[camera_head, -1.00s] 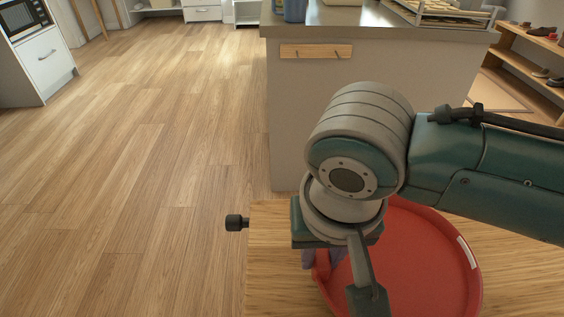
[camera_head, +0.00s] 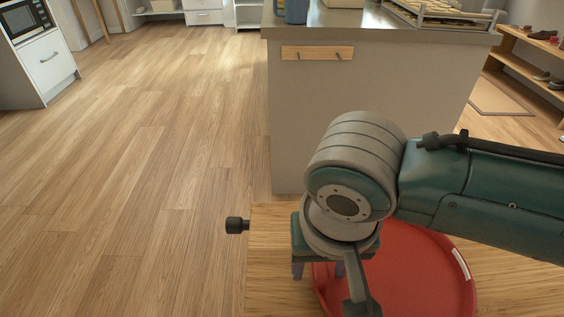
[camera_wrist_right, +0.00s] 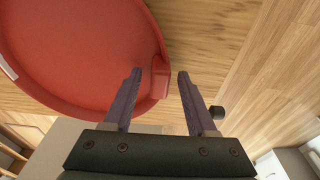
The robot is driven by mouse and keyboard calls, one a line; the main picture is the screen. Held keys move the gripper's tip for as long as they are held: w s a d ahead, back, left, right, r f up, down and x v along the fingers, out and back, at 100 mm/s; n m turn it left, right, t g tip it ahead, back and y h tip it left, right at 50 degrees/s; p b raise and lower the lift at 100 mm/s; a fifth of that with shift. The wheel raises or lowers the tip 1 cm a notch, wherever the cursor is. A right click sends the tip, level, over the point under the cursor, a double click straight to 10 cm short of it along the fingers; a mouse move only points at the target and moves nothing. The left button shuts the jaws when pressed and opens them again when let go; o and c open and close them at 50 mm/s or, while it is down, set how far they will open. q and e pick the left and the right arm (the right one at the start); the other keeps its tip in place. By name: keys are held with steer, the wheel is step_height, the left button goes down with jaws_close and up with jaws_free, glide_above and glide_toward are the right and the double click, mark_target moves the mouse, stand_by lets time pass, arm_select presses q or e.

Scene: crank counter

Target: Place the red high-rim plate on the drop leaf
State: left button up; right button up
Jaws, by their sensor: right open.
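The red high-rim plate (camera_head: 420,275) appears to lie flat on the wooden drop leaf (camera_head: 268,275) at the lower right in the head view, partly hidden by my right arm. In the right wrist view, the plate (camera_wrist_right: 80,50) fills the upper left, with a small red block-like grip (camera_wrist_right: 160,78) on its rim. My right gripper (camera_wrist_right: 160,75) is open, with its fingers on either side of that grip and a gap beside it. The gripper (camera_head: 318,272) also shows above the leaf in the head view. My left gripper is out of view.
A dark knob (camera_head: 237,225) sticks out from the leaf's left edge. A grey counter block (camera_head: 365,120) stands behind the leaf, with a blue mug (camera_head: 296,10) and a rack (camera_head: 440,14) on top. A shoe shelf (camera_head: 535,70) is at right. Open floor lies left.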

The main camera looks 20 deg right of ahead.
step_height(320, 180, up, 12)
steer(key=s+p, duration=0.2)
steer(key=p, duration=0.3)
steer(key=s+a+n+y, duration=0.3)
steer(key=s, duration=0.2)
steer(key=s+d+r+n+t+h, duration=0.1)
steer(key=s+d+h, duration=0.1)
steer(key=s+d, duration=0.4)
steer(key=d, duration=0.4)
steer(key=shift+s+d+r+n+t, duration=0.15)
steer(key=shift+r+n+t, duration=0.1)
steer(key=shift+n+t, duration=0.15)
